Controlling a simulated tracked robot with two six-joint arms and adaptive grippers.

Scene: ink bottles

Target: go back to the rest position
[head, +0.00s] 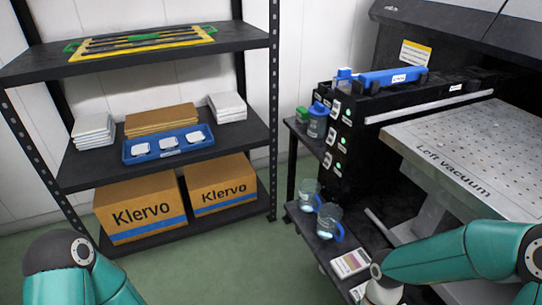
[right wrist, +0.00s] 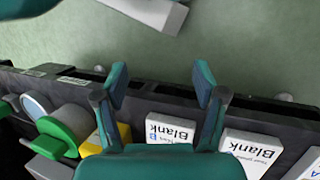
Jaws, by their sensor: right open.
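My right gripper (right wrist: 160,82) shows in the right wrist view with its two fingers spread apart and nothing between them. Its fingers are over a black rack edge, with two white blocks labelled "Blank" (right wrist: 170,130) (right wrist: 250,150) close by. In the head view my right arm comes in from the lower right, in front of the printer, and its gripper is not clearly visible there. Only a teal part of my left arm shows at the lower left of the head view; its gripper is out of frame.
A dark shelf unit (head: 160,160) at left holds boxes labelled Klervo (head: 142,208), a blue tray (head: 145,156) and white stacks. At right is a machine with a perforated plate (head: 470,150). Blue-handled jugs (head: 330,224) stand on a low shelf. Green floor lies between. A green-capped item (right wrist: 65,125) is in the rack.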

